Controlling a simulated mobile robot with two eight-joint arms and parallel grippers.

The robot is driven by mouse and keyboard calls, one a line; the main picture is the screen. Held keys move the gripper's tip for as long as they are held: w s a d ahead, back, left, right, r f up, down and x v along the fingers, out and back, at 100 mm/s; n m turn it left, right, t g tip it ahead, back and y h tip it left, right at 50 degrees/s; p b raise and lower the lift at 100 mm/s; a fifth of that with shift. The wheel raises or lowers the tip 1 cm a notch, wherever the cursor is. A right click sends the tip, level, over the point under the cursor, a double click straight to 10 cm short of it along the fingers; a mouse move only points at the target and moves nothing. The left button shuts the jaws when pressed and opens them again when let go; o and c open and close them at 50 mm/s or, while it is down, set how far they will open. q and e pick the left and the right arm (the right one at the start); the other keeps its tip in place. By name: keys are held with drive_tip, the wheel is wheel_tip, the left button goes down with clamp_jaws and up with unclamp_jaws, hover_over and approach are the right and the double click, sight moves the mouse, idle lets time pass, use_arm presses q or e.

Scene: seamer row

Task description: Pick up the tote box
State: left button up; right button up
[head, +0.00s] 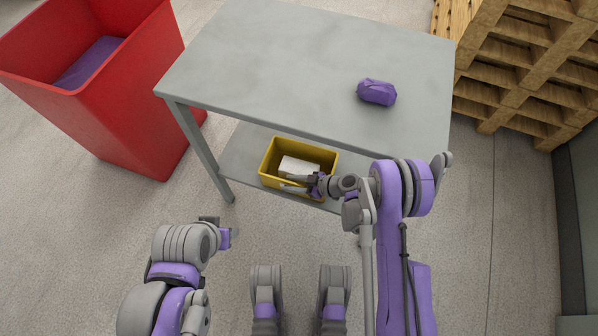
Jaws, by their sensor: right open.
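The tote box is a yellow open-topped box (270,161) on the lower shelf of the grey table. A white object (299,166) lies inside it. My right gripper (287,182) is open at the front side of the tote, over or at its near rim; I cannot tell whether it touches. The gripper and wrist hide part of the box's near right side. My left gripper (222,228) is at the lower left, apart from the tote and table, and its jaw state is not clear.
The grey table (310,60) has a purple lumpy object (377,92) on its top. Its lower shelf (240,150) holds the tote. A large red bin (120,100) stands at left, with purple material inside. Wooden pallets (530,60) are stacked at right. The floor in front is clear.

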clamp_jaws()
idle(1.4)
